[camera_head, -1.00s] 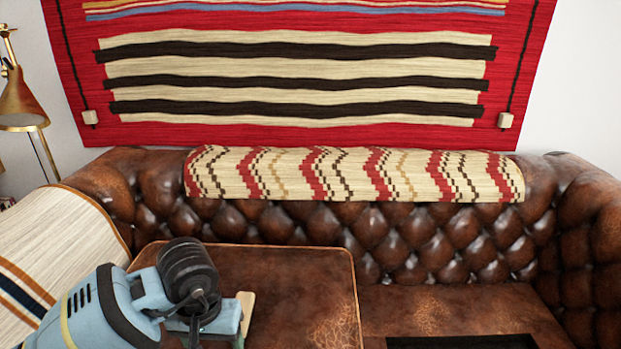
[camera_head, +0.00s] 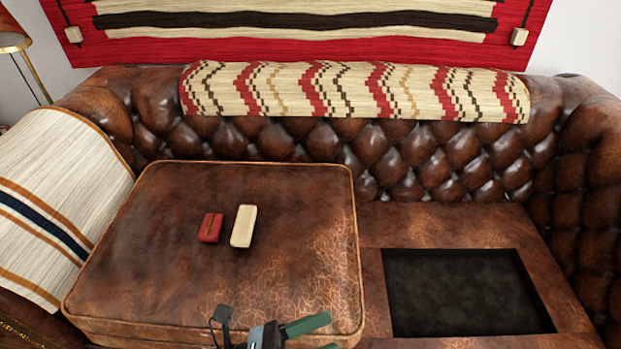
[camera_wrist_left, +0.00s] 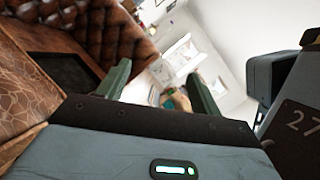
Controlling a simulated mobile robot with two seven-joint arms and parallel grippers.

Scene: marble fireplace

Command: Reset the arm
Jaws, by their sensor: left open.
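My left gripper (camera_head: 318,334) is at the bottom edge of the head view, in front of the brown leather cushion. Its green fingers are apart and nothing shows between them. In the left wrist view the same gripper (camera_wrist_left: 158,75) has its two green fingers spread, pointing away toward the room. Most of my left arm is out of the head view. My right gripper is in neither view.
A red block (camera_head: 210,228) and a cream block (camera_head: 243,226) lie side by side on the raised leather cushion (camera_head: 290,200). To the right, the sofa seat (camera_head: 450,225) has a dark rectangular recess (camera_head: 455,285). A striped cloth (camera_head: 45,205) covers the left armrest.

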